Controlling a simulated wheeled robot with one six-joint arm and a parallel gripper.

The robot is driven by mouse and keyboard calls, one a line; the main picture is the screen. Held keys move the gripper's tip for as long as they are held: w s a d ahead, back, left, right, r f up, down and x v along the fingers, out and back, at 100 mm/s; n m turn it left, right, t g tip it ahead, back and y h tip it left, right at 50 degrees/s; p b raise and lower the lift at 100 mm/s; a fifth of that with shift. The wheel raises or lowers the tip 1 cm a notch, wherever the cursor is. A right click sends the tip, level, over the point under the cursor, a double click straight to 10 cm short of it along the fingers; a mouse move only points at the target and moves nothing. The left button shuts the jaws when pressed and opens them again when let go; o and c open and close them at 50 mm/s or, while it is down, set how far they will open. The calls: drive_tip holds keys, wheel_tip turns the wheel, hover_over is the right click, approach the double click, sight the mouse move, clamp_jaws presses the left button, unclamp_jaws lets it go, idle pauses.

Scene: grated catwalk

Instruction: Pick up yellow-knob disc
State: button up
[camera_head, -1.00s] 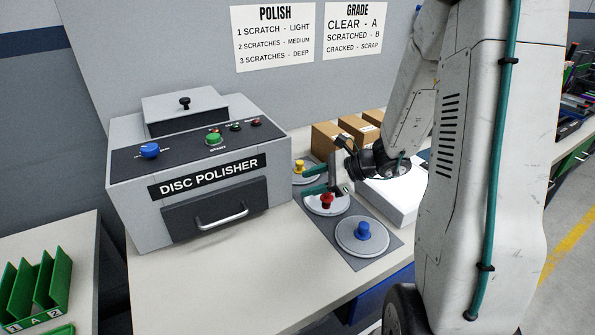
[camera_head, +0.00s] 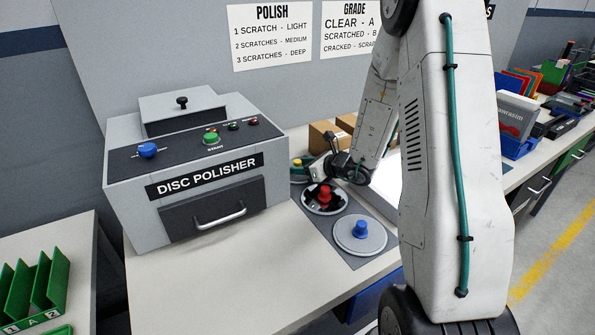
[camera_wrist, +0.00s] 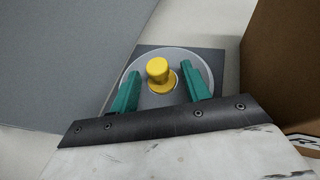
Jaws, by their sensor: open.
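The yellow-knob disc is a grey round plate with a yellow knob (camera_wrist: 158,72) standing up at its middle. In the wrist view the disc (camera_wrist: 196,66) lies flat on a dark mat. My gripper (camera_wrist: 157,84) is open, with one teal finger on each side of the knob and a gap to both. In the head view the yellow knob (camera_head: 297,163) shows beside the polisher, partly hidden by my gripper (camera_head: 306,165). I cannot tell how high the fingertips are above the disc.
The disc polisher (camera_head: 172,218) stands close to the left. A red-knob disc (camera_head: 324,208) and a blue-knob disc (camera_head: 377,237) lie nearer on the grey mat (camera_head: 362,258). A cardboard box (camera_wrist: 295,60) stands close on the right. Open bench lies in front of the polisher.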

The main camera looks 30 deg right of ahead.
drive_tip(key=shift+w+a+f, duration=0.1)
drive_tip(key=shift+w, duration=0.15)
clamp_jaws()
